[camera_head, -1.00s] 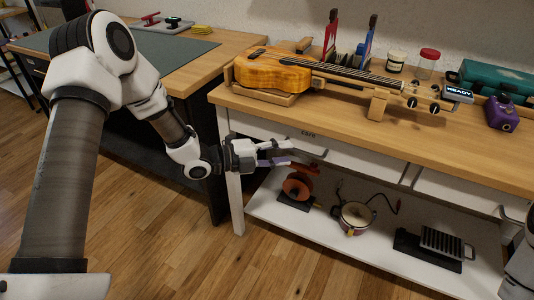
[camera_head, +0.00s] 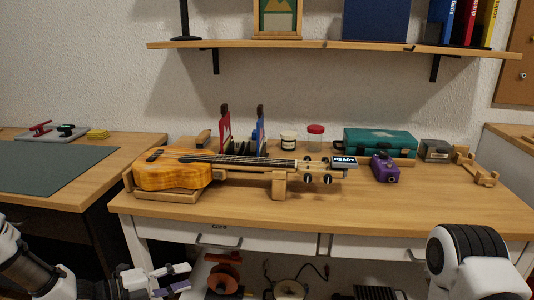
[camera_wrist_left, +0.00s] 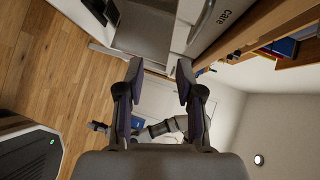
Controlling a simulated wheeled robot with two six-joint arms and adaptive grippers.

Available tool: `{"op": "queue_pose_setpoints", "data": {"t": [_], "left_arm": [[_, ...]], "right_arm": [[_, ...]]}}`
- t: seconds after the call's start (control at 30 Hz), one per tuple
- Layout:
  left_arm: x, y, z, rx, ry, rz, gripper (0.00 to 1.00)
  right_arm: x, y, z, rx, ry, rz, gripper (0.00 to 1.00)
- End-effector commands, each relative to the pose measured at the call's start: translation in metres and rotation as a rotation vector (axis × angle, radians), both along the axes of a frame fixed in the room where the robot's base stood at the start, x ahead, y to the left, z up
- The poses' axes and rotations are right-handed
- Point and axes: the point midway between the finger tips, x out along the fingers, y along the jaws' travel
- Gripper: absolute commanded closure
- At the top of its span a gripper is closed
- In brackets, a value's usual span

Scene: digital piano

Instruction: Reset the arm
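My left gripper (camera_head: 172,282) is at the bottom left of the head view, in front of and below the drawer labelled "Care" (camera_head: 262,241). In the left wrist view its two fingers (camera_wrist_left: 158,72) are apart with nothing between them. Part of my right arm (camera_head: 470,262) shows at the lower right of the head view; its gripper is outside that view. A white and grey arm (camera_wrist_left: 165,126), seemingly my right one, shows small beyond the left fingers, and its far end is too small to read.
The bench (camera_head: 440,197) holds a ukulele (camera_head: 170,175) in a wooden cradle, a purple pedal (camera_head: 385,168), jars and a teal case (camera_head: 380,143). A wall shelf (camera_head: 330,45) hangs above. A desk with a green mat (camera_head: 40,168) stands left. Items sit under the bench.

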Motion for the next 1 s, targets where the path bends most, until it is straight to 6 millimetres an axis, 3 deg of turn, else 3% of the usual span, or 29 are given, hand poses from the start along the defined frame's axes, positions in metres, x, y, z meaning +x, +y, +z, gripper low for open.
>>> {"op": "queue_pose_setpoints", "data": {"t": [0.1,0.2,0.3,0.43,0.5,0.6,0.7,0.77,0.8,1.0], "left_arm": [[-0.042,-0.043,-0.076,0.055,0.22,-0.058,0.64],[-0.092,-0.068,-0.149,0.064,0.58,0.066,0.64],[-0.15,-0.072,-0.206,0.054,0.966,0.318,0.64],[-0.221,-0.054,-0.247,0.022,1.349,0.772,0.64],[-0.247,-0.038,-0.254,-0.025,1.472,1.046,0.64],[-0.27,-0.013,-0.253,-0.159,1.554,1.444,0.64],[-0.284,0.005,-0.252,-0.337,1.572,1.775,0.64],[-0.285,0.006,-0.252,-0.447,1.584,1.891,0.64],[-0.284,0.006,-0.222,-0.446,1.583,1.885,0.64],[-0.284,0.006,-0.157,-0.442,1.583,1.878,0.64]], "right_arm": [[0.0,0.0,0.0,0.0,0.0,0.0,0.64],[0.0,0.0,0.0,0.0,0.0,0.0,0.64],[0.0,0.0,0.0,0.0,0.0,0.0,0.64],[0.0,0.0,0.0,0.0,0.0,0.0,0.64],[0.0,0.0,0.0,0.0,0.0,0.0,0.64],[0.0,0.0,0.0,0.0,0.0,0.0,0.64],[0.0,0.0,0.0,0.0,0.0,0.0,0.64],[0.0,0.0,0.0,0.0,0.0,0.0,0.64],[-0.001,0.0,0.028,0.0,0.002,0.0,0.64],[0.0,0.0,0.095,0.0,-0.001,0.0,0.64]]}}
